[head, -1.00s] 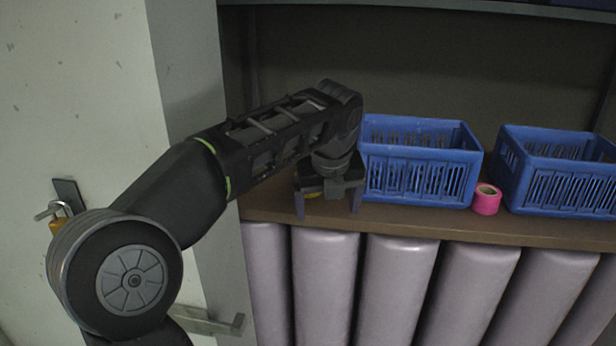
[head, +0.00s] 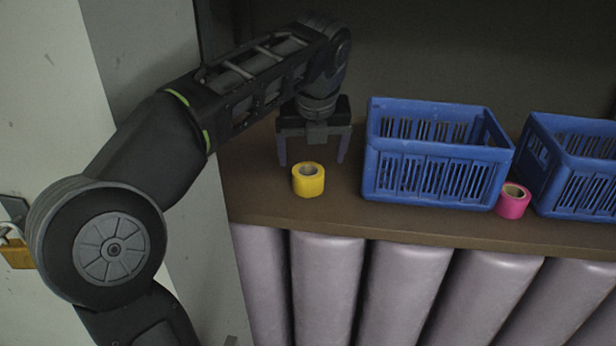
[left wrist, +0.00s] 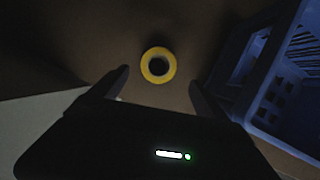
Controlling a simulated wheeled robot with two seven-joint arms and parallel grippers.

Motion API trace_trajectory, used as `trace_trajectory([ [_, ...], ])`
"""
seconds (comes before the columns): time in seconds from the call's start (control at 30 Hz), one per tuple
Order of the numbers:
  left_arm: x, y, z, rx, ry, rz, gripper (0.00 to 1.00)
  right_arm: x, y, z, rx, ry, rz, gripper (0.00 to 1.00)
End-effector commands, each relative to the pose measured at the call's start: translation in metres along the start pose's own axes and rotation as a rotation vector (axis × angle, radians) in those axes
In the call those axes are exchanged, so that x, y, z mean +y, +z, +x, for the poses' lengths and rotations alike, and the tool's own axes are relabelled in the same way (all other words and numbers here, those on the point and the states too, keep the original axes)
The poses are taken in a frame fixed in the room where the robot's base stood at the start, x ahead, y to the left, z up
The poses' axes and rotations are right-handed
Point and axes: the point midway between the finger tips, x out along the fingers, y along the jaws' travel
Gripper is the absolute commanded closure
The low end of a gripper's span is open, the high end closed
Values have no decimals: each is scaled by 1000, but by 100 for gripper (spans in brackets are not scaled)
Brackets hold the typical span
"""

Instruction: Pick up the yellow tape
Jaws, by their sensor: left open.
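The yellow tape (head: 308,180) is a short roll lying flat on the brown shelf (head: 260,205), left of a blue basket. My left gripper (head: 311,161) is open and empty, pointing down just behind the tape in the head view. In the left wrist view the tape (left wrist: 158,65) shows from above as a ring, ahead of the two fingertips (left wrist: 158,77) and roughly centred between them. I see no contact between the fingers and the tape. My right gripper is not in view.
A blue basket (head: 430,150) stands right of the gripper; it also shows in the left wrist view (left wrist: 275,80). A pink tape (head: 513,200) sits between it and a second blue basket (head: 575,165). Grey padded rolls (head: 325,270) line the shelf's front. A pale panel (head: 50,90) is at left.

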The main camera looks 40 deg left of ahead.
Motion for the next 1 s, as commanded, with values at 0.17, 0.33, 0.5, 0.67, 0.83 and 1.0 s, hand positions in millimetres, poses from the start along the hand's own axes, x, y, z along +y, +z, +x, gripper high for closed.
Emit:
trace_trajectory([
  [0.17,0,-2,18,1,1,-1,14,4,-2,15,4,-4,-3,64],
  [0.33,0,-1,28,1,0,0,14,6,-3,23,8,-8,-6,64],
  [0.5,0,0,26,1,0,0,14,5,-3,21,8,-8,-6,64],
  [0.67,1,-1,29,1,1,0,14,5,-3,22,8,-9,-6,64],
  [0.83,3,-2,46,2,3,-1,14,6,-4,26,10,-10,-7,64],
  [1.0,4,-2,70,3,3,0,14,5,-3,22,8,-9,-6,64],
])
